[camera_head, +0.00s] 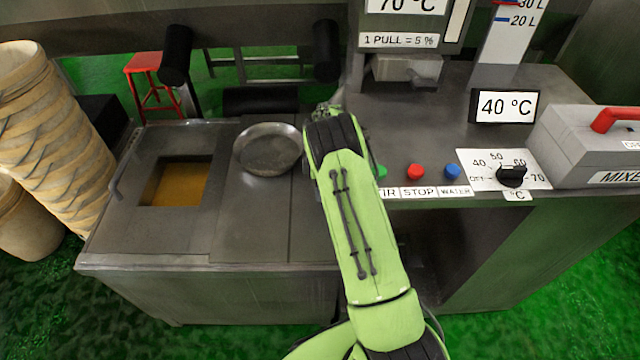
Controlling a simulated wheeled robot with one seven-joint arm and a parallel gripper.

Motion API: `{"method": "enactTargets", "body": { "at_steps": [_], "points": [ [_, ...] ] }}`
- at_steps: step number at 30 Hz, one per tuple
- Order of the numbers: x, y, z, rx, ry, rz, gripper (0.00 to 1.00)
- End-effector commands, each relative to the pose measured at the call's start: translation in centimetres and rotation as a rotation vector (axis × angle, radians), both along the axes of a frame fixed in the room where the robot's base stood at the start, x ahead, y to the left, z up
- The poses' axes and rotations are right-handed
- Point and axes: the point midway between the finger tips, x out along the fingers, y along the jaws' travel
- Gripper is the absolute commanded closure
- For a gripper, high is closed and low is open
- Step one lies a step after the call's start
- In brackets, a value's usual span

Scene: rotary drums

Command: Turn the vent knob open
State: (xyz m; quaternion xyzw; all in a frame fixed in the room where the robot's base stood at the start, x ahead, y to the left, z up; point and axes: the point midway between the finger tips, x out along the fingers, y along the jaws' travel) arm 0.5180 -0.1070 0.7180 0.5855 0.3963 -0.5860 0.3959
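No knob labelled as a vent shows in the head view. The one knob that I can make out is a black dial knob (511,175) on a white plate marked 40 to 70 and OFF, with a °C label below it. My green arm reaches away from the bottom middle over the counter. Its far end, with my gripper (324,110), is beside the metal pan, well left of the dial knob. The arm's own links hide most of the gripper, so its fingers cannot be made out.
A round metal pan (268,149) sits on the left counter, beside an opening with amber contents (175,182). Red (416,171) and blue (453,171) buttons line the right counter's front. A grey mixer box (585,150) stands far right. Stacked buckets (50,130) stand left.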

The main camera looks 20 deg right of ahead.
Motion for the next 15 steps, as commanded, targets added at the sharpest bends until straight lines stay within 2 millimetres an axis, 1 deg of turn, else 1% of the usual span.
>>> {"method": "enactTargets", "body": {
  "at_steps": [6,7,11,15],
  "points": [
    [0.14,0.02,0.14,0.000,-0.005,0.004,0.64],
    [0.14,0.02,0.14,0.000,-0.005,0.004,0.30],
    [0.10,0.01,0.10,0.000,-0.003,0.003,0.11],
    [0.07,0.01,0.06,0.000,-0.002,0.002,0.11]
  ]
}}
